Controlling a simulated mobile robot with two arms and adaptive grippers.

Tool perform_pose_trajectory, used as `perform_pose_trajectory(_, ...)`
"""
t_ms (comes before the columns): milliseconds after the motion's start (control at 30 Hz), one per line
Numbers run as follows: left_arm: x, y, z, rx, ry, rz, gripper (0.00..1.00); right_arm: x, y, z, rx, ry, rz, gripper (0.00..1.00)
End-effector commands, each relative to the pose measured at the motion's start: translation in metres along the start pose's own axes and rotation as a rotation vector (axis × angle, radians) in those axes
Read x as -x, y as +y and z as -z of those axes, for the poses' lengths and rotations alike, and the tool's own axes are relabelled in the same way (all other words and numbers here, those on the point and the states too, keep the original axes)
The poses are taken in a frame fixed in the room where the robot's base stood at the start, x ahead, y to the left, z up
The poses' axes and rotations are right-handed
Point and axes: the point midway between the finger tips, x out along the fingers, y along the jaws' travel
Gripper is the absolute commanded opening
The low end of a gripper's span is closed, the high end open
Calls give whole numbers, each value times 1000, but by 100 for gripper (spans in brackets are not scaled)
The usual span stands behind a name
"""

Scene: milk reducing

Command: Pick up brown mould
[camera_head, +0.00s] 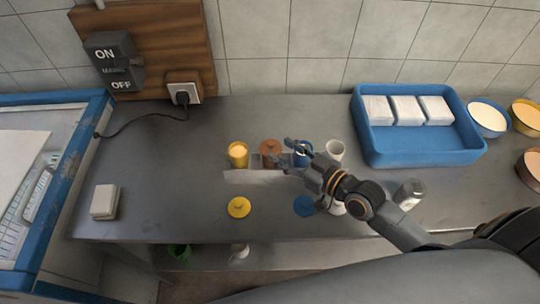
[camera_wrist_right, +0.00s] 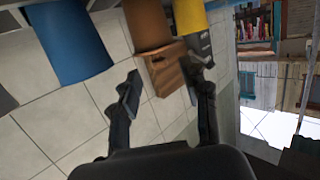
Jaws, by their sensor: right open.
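The brown mould (camera_head: 270,149) stands upright on the grey counter, between a yellow mould (camera_head: 238,155) and a blue mould (camera_head: 304,154). My right gripper (camera_head: 289,155) comes in from the right and is open, with its fingers at the brown mould's right side and partly over the blue one. My left gripper is not in view.
A white mould (camera_head: 336,150) stands right of the blue one. A yellow disc (camera_head: 239,207) and a blue disc (camera_head: 304,206) lie in front. A blue tray (camera_head: 425,152) with white blocks, bowls (camera_head: 488,117) and a shaker (camera_head: 409,194) are further right. The counter's left is mostly clear.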

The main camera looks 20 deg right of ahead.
Motion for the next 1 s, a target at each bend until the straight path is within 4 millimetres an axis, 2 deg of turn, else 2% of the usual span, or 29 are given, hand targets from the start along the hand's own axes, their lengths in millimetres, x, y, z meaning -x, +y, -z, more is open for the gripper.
perform_pose_trajectory(100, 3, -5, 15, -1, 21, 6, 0, -7, 0, 2, -2, 1, 1, 46)
perform_pose_trajectory(200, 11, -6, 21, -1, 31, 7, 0, -20, 1, 4, -2, 1, 0, 46)
perform_pose_trajectory(433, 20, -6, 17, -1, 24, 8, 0, -50, 1, 2, -2, 0, 0, 46)
perform_pose_trajectory(700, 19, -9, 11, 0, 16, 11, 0, -54, 1, 0, 0, -1, 1, 46)
perform_pose_trajectory(733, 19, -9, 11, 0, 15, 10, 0, -54, 1, 0, 0, -1, 1, 44)
perform_pose_trajectory(767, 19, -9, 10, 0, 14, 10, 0, -54, 1, 0, 0, -1, 1, 38)
perform_pose_trajectory(933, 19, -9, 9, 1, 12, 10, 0, -54, 1, 0, 0, -1, 1, 3)
perform_pose_trajectory(1000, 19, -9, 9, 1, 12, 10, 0, -54, 1, 0, 0, -1, 1, 0)
